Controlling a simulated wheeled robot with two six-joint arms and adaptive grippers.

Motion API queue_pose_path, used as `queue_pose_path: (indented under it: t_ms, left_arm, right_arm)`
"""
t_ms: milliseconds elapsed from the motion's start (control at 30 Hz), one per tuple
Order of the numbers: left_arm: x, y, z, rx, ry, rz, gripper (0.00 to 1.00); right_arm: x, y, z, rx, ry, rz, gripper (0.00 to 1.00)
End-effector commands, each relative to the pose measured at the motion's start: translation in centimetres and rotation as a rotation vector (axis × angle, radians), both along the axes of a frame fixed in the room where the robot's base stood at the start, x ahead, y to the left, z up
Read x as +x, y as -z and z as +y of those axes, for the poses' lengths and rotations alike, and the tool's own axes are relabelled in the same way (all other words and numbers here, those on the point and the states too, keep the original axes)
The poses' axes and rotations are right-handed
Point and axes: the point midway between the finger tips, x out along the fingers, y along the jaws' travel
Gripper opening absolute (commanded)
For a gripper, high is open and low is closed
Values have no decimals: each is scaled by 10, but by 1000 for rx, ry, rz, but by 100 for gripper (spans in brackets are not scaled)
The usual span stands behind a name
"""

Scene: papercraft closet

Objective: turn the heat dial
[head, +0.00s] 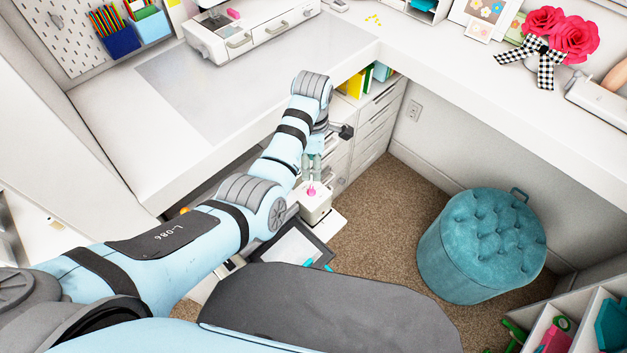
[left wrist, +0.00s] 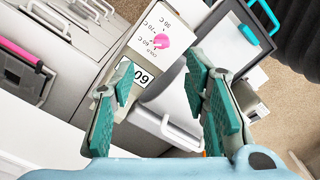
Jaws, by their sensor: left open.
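The heat dial (head: 312,190) is a small pink knob on a white box (head: 316,207). In the left wrist view the pink dial (left wrist: 159,41) sits on the box face among printed temperature marks, with a small number display (left wrist: 141,78) beside it. My left gripper (head: 311,168) is open and empty, just above the dial in the head view. In the left wrist view its teal-padded fingers (left wrist: 160,84) are spread apart, and the dial shows beyond the gap, apart from both. My right gripper is in neither view.
A dark-framed tray or board (head: 296,246) lies near the box. White drawers (head: 372,125) stand just right of my left gripper. The white desk (head: 150,120) is behind and left. A teal tufted stool (head: 480,250) stands on the carpet at right.

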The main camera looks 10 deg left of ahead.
Motion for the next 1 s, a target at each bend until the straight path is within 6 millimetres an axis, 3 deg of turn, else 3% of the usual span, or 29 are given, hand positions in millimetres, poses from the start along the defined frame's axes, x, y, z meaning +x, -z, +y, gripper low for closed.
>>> queue_pose_path:
  t_ms: [33, 200, 333, 500, 767, 1000]
  left_arm:
    - [-1, 19, 1, 1, -1, 5, 42]
    - [0, 72, 2, 1, -2, 4, 42]
    - [0, 96, 1, 1, -1, 2, 42]
    - [0, 107, 0, 1, 1, 1, 42]
    - [1, 106, 0, 0, 2, 0, 42]
    - [1, 106, 0, 0, 2, 1, 5]
  right_arm:
    - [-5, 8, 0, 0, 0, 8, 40]
    - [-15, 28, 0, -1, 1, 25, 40]
    - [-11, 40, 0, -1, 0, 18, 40]
    - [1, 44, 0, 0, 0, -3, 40]
    - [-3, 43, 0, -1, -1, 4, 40]
    - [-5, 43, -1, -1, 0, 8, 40]
